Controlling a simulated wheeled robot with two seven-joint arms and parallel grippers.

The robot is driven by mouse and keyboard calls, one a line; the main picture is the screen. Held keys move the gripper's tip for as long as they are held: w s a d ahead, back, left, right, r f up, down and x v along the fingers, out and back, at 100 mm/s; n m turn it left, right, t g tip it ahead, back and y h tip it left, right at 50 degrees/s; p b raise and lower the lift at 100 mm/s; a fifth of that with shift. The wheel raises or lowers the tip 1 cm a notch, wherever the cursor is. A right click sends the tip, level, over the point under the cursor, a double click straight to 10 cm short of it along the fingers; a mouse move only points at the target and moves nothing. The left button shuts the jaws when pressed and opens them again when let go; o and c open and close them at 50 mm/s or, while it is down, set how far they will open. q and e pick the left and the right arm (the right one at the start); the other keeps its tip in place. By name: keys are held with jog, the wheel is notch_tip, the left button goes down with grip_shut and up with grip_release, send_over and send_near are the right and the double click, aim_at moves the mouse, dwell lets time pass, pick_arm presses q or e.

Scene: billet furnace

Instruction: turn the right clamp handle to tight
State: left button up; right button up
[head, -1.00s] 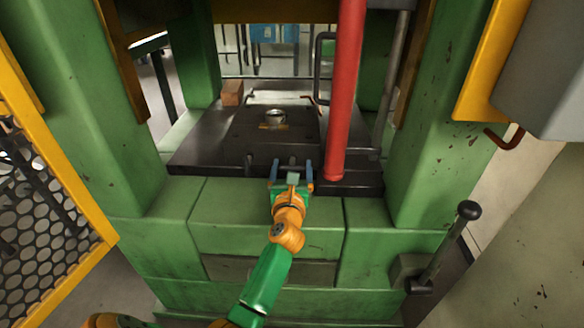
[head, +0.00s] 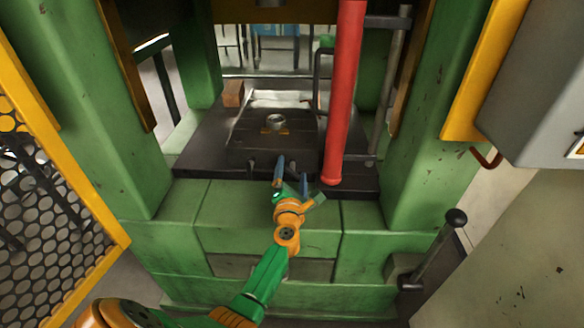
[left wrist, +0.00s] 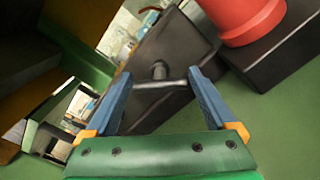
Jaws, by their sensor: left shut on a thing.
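The right clamp handle (left wrist: 160,86) is a dark T-shaped bar on a short post at the front edge of the black press bed (head: 205,150). In the left wrist view its crossbar lies level between the two blue fingers. My left gripper (head: 291,178) is shut on this bar, one finger at each end; its wrist is rolled, so the fingers look tilted in the head view. The left clamp handle (head: 251,165) is a small dark piece at the same edge, left of the gripper and apart from it. My right gripper is not in view.
A red column (head: 341,100) rises from the bed close to the right of my left gripper. A metal ring (head: 275,122) sits on the bed's centre plate. A black-knobbed lever (head: 437,250) stands at right. A yellow mesh guard (head: 50,200) is at left.

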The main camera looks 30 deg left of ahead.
pick_arm(q)
jog(key=shift+m+p, duration=0.4)
jog(key=shift+m, duration=0.5)
jog(key=m+p, duration=0.1)
jog(key=m, duration=0.2)
jog(key=shift+m, duration=0.3)
jog(key=shift+m+p, duration=0.55)
jog(key=shift+m, duration=1.25)
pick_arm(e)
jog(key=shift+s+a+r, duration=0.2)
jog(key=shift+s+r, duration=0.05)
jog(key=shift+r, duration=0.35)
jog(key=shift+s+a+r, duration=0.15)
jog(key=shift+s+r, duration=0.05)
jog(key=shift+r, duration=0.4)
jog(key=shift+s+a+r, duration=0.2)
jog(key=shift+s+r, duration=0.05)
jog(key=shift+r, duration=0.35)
